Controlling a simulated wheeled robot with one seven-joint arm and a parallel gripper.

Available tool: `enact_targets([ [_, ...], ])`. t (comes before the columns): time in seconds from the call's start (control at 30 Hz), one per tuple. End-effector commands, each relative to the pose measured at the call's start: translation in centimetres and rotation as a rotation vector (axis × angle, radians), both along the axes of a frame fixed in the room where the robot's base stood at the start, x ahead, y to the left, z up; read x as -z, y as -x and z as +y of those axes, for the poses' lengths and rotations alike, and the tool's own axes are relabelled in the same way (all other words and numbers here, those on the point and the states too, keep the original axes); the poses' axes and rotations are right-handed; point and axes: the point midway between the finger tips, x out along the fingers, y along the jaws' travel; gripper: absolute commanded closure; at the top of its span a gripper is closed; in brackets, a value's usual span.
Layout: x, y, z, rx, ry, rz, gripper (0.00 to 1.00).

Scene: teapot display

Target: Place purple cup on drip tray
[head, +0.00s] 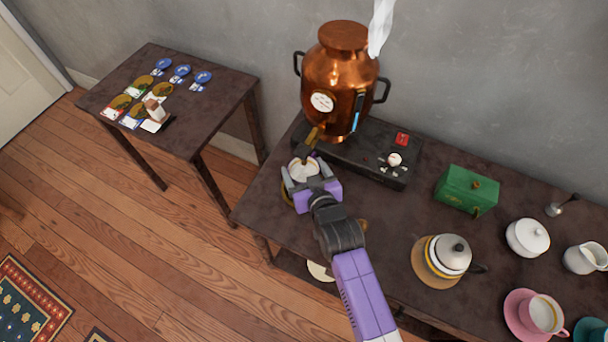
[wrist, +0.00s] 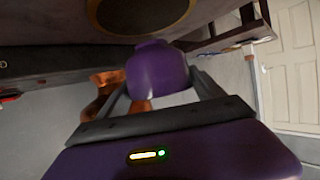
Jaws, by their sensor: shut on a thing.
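The purple cup (wrist: 157,72) is between the fingers of my gripper (head: 302,174), which is shut on it. In the head view, the cup's pale inside (head: 304,170) shows from above, just below the urn's brass tap (head: 312,137). The wrist view is upside down, with the tabletop along its top edge. A round dark disc with a brass rim, seemingly the drip tray (wrist: 186,22), lies on the table there, close to the cup's base. In the head view, my gripper mostly covers this disc (head: 287,197). I cannot tell whether the cup touches it.
A copper urn (head: 338,75) stands on a black base (head: 390,174) behind my gripper. A green box (head: 467,190), white teapot (head: 452,254) and pink cup (head: 541,315) stand to the right. A side table (head: 215,105) with cards is at the left.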

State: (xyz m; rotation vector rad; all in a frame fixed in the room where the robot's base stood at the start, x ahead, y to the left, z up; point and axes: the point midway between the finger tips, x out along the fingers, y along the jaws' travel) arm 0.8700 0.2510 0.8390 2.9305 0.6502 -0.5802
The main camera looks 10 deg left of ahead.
Motion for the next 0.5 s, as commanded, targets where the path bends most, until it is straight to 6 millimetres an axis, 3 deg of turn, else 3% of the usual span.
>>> enact_targets([
  [0.27, 3.1, 0.0, 0.0, -0.001, 0.001, 0.002, 0.68],
  [0.5, 3.5, -0.1, 0.0, 0.0, 0.001, 0.0, 0.68],
])
